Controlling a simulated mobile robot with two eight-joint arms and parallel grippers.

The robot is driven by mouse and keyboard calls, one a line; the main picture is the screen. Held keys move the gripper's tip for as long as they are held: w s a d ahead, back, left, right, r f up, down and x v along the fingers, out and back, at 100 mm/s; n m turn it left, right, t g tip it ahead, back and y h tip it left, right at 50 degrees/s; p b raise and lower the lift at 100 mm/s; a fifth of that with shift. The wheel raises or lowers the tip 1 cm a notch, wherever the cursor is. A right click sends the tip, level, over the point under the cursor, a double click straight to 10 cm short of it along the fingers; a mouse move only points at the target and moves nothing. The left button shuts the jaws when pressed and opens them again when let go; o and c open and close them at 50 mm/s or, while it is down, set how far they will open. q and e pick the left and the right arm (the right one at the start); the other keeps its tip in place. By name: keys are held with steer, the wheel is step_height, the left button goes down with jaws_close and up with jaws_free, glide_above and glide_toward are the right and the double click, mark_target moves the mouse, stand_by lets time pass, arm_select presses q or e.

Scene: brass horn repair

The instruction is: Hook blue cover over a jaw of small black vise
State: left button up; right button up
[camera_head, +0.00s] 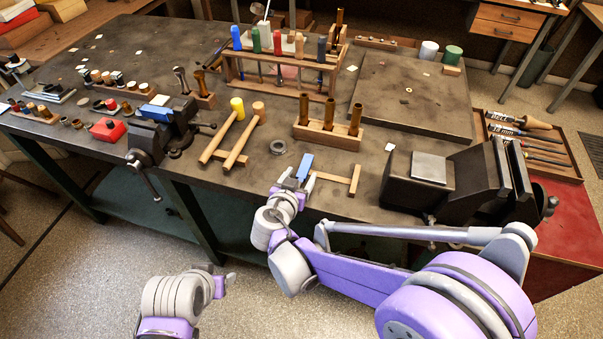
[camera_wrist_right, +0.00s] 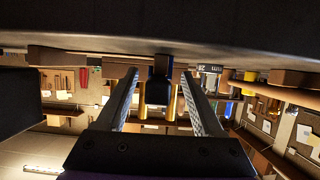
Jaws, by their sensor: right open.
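A blue cover (camera_head: 305,166) stands on the bench's front part, at my right gripper (camera_head: 296,184). The right gripper is open, with its fingers either side of the cover. In the right wrist view the cover (camera_wrist_right: 158,88) shows as a dark, bluish block between the spread fingers (camera_wrist_right: 160,84); I cannot tell whether either finger touches it. The small black vise (camera_head: 147,138) is at the bench's front edge on the left, with a blue piece (camera_head: 156,113) on its top. My left gripper (camera_head: 226,282) is low in front of the bench, its fingers too small to read.
A wooden T-shaped tool (camera_head: 340,181) lies just right of my right gripper. Mallets (camera_head: 232,135) lie between the small vise and the gripper. A wooden block with brass tubes (camera_head: 328,130) stands behind it. A large dark vise (camera_head: 470,185) is to the right.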

jaws_close()
stand_by(0.4)
